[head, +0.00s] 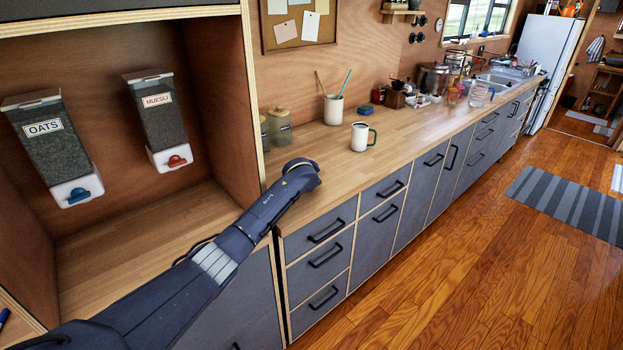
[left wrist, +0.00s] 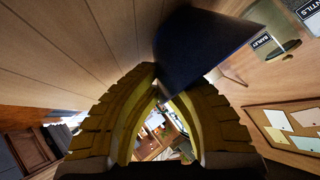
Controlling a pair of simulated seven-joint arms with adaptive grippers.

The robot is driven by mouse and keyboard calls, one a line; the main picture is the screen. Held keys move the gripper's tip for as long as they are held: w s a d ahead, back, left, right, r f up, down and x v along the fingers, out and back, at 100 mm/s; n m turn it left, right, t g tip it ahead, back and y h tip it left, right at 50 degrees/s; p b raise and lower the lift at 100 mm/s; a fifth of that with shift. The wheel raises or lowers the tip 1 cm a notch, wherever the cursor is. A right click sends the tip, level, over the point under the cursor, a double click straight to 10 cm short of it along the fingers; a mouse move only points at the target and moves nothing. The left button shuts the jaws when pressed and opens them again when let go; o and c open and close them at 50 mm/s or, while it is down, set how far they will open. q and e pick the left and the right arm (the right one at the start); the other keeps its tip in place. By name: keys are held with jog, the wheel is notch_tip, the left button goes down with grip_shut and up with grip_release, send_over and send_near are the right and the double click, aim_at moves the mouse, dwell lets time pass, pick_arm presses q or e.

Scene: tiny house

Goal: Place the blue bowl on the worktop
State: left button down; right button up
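A dark blue shape, which I take to be the blue bowl (left wrist: 207,45), is at the fingertips of my left gripper (left wrist: 172,88) in the left wrist view. The yellow-padded fingers close in on its lower edge and appear to pinch it. The bowl does not show in the head view. There my left arm reaches in from the lower left, and its wrist end covers the near left part of the worktop (head: 335,173); the fingers are hidden. I cannot tell whether the bowl touches the worktop. My right gripper is not in view.
A white mug (head: 360,137), a utensil pot (head: 333,109) and a lidded jar (head: 279,127) stand on the worktop near my left wrist. The cabinet side panel (head: 240,100) borders it on the left. Clutter lies farther along towards the sink (head: 497,77).

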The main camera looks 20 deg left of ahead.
pick_arm(q)
jog(key=shift+f, duration=0.1)
jog(key=c, duration=2.1)
grip_release()
jog(key=shift+f, duration=0.1)
jog(key=o, duration=0.5)
